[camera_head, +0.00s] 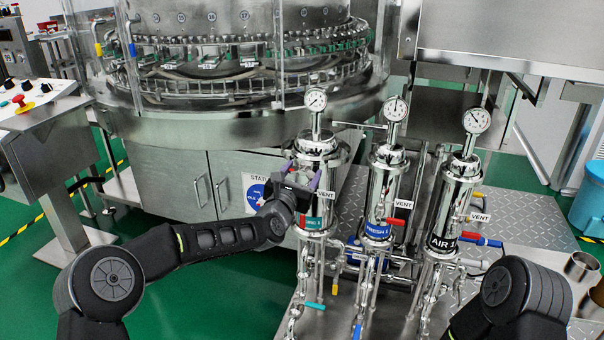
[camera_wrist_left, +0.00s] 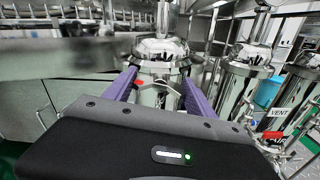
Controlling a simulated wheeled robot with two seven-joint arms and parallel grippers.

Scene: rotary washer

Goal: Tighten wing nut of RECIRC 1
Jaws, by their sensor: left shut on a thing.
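The leftmost upright steel filter housing (camera_head: 322,150) carries a teal label (camera_head: 312,223), mostly too small to read. It has a gauge on top and is the likely RECIRC 1 unit. My left gripper (camera_head: 299,173) is at the upper front of this housing, its purple fingers on either side of the clamp area. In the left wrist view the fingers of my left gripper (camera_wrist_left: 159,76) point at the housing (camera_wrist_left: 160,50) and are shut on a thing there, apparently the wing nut. The nut itself cannot be made out clearly. My right gripper is out of view.
The FRESH 1 housing (camera_head: 381,185) and the AIR 1 housing (camera_head: 453,205) stand close to the right, with VENT tags and valve handles. Pipes run below them. The round washer (camera_head: 235,115) with its cabinet is behind. A control console (camera_head: 38,120) stands at left.

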